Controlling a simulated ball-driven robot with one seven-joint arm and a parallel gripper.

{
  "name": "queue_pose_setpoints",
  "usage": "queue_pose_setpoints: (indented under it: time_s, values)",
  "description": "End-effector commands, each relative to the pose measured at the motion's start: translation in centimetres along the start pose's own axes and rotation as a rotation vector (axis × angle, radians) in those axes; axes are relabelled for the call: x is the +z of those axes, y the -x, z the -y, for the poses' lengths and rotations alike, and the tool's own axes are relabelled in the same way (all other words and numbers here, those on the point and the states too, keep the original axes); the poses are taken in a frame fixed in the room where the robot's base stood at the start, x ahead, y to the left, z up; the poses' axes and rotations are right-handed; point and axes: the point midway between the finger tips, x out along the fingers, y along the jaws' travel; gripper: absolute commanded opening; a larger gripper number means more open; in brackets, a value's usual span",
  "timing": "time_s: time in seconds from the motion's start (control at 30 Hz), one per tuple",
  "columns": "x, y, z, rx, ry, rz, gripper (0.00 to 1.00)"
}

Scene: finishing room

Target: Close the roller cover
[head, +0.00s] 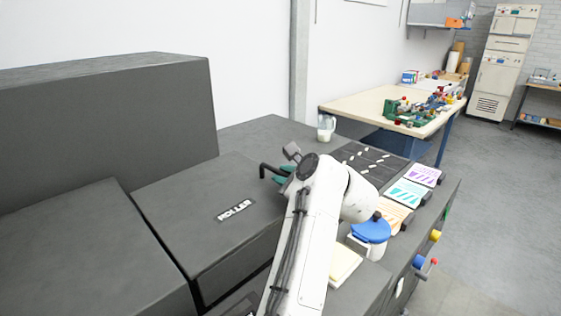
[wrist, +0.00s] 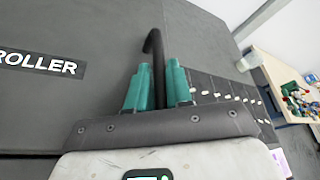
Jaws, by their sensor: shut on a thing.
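The roller cover (head: 190,205) is a dark grey panel with a white-lettered ROLLER label, lying flat and level with the surfaces beside it in the head view. Its label (wrist: 40,63) shows at the left in the wrist view. A black bent handle (wrist: 157,65) stands at the cover's right side; its top also shows in the head view (head: 268,168). My gripper (wrist: 160,84) has green fingers on either side of the handle and is shut on it. In the head view my arm hides most of the gripper and the cover's near right corner.
A tall dark block (head: 110,110) stands behind left. Right of my arm are a blue-lidded jar (head: 371,231), printed cards (head: 407,193) and a slotted dark panel (head: 368,160). A clear beaker (head: 326,127) stands behind. A cream table (head: 350,106) lies beyond; the floor at right is clear.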

Motion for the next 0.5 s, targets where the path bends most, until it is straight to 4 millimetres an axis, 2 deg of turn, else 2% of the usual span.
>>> queue_pose_setpoints:
  time_s: [0.13, 0.5]
  values:
    - [-0.82, -0.22, -0.14, 0.006, -0.028, -0.001, 0.0]
    - [-1.39, -0.42, -0.5, 0.015, -0.042, -0.004, 0.0]
